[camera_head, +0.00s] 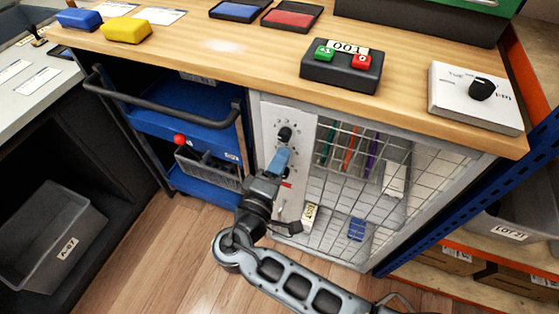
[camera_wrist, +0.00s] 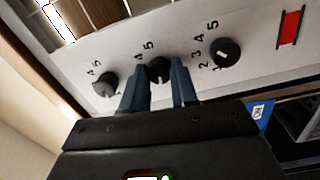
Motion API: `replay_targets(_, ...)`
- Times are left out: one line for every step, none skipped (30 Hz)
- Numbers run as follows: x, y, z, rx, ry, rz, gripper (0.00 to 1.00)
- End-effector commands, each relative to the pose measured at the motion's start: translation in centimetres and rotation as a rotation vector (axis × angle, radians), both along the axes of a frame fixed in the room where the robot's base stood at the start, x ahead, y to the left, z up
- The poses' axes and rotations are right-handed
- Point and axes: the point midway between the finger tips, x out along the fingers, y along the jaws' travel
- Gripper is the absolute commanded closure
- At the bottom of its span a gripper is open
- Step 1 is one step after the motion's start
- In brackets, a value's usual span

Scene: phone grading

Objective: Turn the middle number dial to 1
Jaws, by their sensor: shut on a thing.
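In the wrist view, three black number dials sit in a row on a pale panel (camera_wrist: 262,45): a left dial (camera_wrist: 105,85), the middle dial (camera_wrist: 159,69) and a right dial (camera_wrist: 227,52). My gripper (camera_wrist: 160,84) has its blue fingers on both sides of the middle dial, shut on it. A 4 and a 5 show near the middle dial; its pointer is hidden or too dark to read. In the head view, my gripper (camera_head: 279,160) is at the upright panel (camera_head: 299,132) below the top dial (camera_head: 284,134), covering the middle dial.
A red marker (camera_wrist: 290,28) is right of the dials in the wrist view. A wire-mesh door (camera_head: 340,205) stands right of the panel. A blue cart (camera_head: 190,110) with a dark handle stands left. The wooden worktop (camera_head: 225,65) overhangs above.

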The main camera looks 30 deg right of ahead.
Motion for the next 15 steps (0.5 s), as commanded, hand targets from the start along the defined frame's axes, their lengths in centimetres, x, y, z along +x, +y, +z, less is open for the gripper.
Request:
replay_targets(0.04, 0.09, -0.01, 0.000, 0.001, 0.003, 1.00)
replay_targets(0.04, 0.09, -0.01, 0.000, 0.000, 0.003, 1.00)
replay_targets(0.04, 0.09, -0.01, 0.000, 0.000, 0.003, 1.00)
replay_targets(0.03, 0.10, -0.01, 0.000, 0.000, 0.003, 1.00)
replay_targets(0.04, 0.09, -0.01, 0.000, 0.000, 0.003, 1.00)
replay_targets(0.03, 0.10, -0.02, 0.000, 0.000, 0.003, 0.69)
replay_targets(0.03, 0.10, -0.01, 0.000, 0.000, 0.003, 0.66)
replay_targets(0.03, 0.08, -0.02, 0.000, 0.000, 0.003, 0.63)
replay_targets(0.02, 0.08, -0.01, 0.001, 0.000, 0.002, 0.59)
replay_targets(0.03, 0.07, -0.01, 0.001, 0.000, 0.002, 0.56)
replay_targets(0.02, 0.06, -0.01, 0.001, 0.000, 0.002, 0.54)
replay_targets(0.02, 0.05, -0.01, 0.000, 0.000, 0.002, 0.50)
replay_targets(0.02, 0.05, -0.01, 0.000, 0.000, 0.002, 0.47)
replay_targets(0.01, 0.04, -0.02, 0.000, 0.000, 0.001, 0.46)
replay_targets(0.02, 0.03, -0.02, 0.000, -0.001, 0.001, 0.46)
